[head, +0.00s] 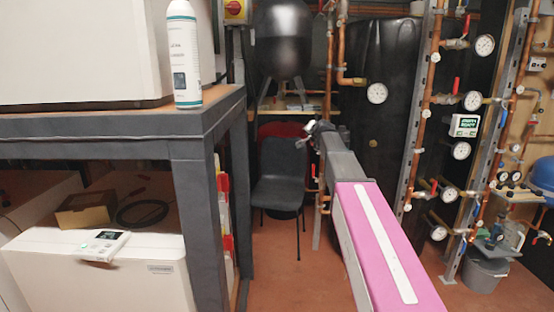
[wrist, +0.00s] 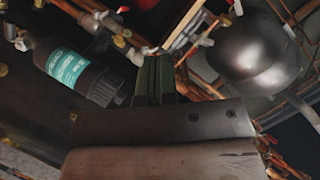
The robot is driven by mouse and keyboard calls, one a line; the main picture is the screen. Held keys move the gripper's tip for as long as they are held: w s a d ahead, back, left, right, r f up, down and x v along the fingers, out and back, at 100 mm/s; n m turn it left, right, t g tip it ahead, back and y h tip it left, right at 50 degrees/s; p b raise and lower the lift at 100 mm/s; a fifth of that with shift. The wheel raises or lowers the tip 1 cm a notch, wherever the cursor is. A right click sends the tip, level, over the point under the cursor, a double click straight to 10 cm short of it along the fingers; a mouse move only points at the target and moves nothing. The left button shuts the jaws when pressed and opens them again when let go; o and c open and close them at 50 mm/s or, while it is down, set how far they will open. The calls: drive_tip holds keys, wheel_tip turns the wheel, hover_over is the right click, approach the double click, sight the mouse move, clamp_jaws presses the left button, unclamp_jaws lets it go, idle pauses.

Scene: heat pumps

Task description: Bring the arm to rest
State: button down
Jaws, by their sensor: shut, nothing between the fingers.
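My arm reaches forward from the bottom right of the head view, with a pink link and a grey link beyond it. My gripper (head: 310,130) is at the far end, small in this view, in front of the copper pipes and near the dark chair. In the wrist view my gripper (wrist: 153,62) shows its two dark fingers together, with nothing between them.
A grey bench (head: 186,140) with a white bottle (head: 184,60) stands at left. A dark chair (head: 281,175) is behind my gripper. Pipes with gauges (head: 377,93) line the right. Red floor (head: 275,265) is open between bench and arm.

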drive_tip(key=s+f+n+g+h, duration=0.15)
drive_tip(key=s+f+g, duration=0.25)
drive_tip(key=s+f, duration=0.8)
drive_tip(key=s+f+n+g+y, duration=0.1)
drive_tip(key=s+f+n+g, duration=0.15)
drive_tip(key=s+f, duration=1)
drive_tip(key=s+d+f+n+g+h, duration=0.2)
drive_tip(key=s+f+g, duration=0.5)
drive_tip(key=s+f, duration=1)
drive_tip(key=s+d, duration=0.1)
drive_tip(key=s, duration=0.2)
drive_tip(key=shift+s+n, duration=0.25)
drive_tip(key=shift+n, duration=0.15)
drive_tip(key=shift+d+g+h, duration=0.1)
drive_tip(key=shift+g+h, duration=0.15)
